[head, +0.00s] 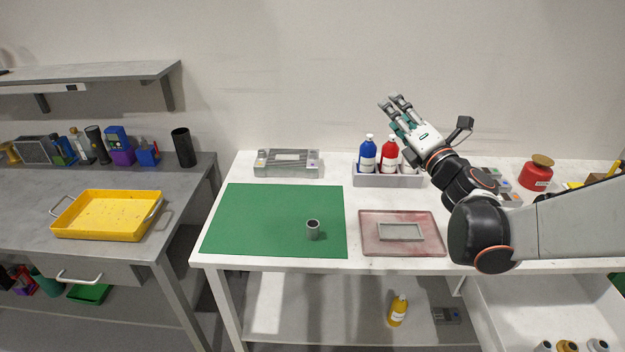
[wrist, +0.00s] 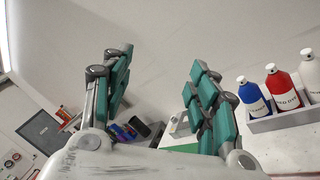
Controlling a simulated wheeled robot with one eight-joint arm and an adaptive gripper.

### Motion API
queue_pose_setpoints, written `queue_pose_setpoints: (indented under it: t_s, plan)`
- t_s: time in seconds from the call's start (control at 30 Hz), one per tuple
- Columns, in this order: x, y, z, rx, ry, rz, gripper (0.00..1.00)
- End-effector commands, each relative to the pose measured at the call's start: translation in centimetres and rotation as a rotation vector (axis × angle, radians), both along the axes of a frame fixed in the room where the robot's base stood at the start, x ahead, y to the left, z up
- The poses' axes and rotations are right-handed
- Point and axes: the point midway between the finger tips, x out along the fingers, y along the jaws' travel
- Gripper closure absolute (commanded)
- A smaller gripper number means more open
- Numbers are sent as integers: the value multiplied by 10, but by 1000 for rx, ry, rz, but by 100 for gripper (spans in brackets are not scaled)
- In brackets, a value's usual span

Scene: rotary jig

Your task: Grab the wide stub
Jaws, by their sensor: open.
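A short grey cylinder with a dark hollow top, which looks like a stub (head: 313,230), stands upright on the green mat (head: 250,215) near its front right part. Several similar short cylinders (head: 567,346) stand in the open drawer at the lower right, cut off by the picture edge. I cannot tell from the frames which one is widest. My gripper (head: 393,102) is raised above the back of the white table, pointing up and left, well away from the stub. In the wrist view its fingers (wrist: 158,65) are spread with nothing between them.
A pink tray (head: 370,247) with a grey frame (head: 400,231) lies right of the mat. A bottle rack (head: 388,181) and a grey metal fixture (head: 287,163) stand at the back. A yellow tray (head: 108,215) sits on the left bench. The mat is otherwise clear.

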Motion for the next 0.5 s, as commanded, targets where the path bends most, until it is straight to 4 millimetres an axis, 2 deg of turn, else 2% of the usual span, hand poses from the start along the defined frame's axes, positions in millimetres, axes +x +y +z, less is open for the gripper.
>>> queue_pose_setpoints:
  t_s: [0.1, 0.17, 0.23, 0.4, 0.5]
  plan:
    - [8, 27, -40, -273, -73, 144, 46]
    - [7, 40, -67, -409, -107, 226, 46]
    - [2, 53, -104, -561, -145, 326, 46]
    - [-23, 69, -197, -859, -214, 570, 46]
    - [-40, 70, -243, -973, -240, 692, 46]
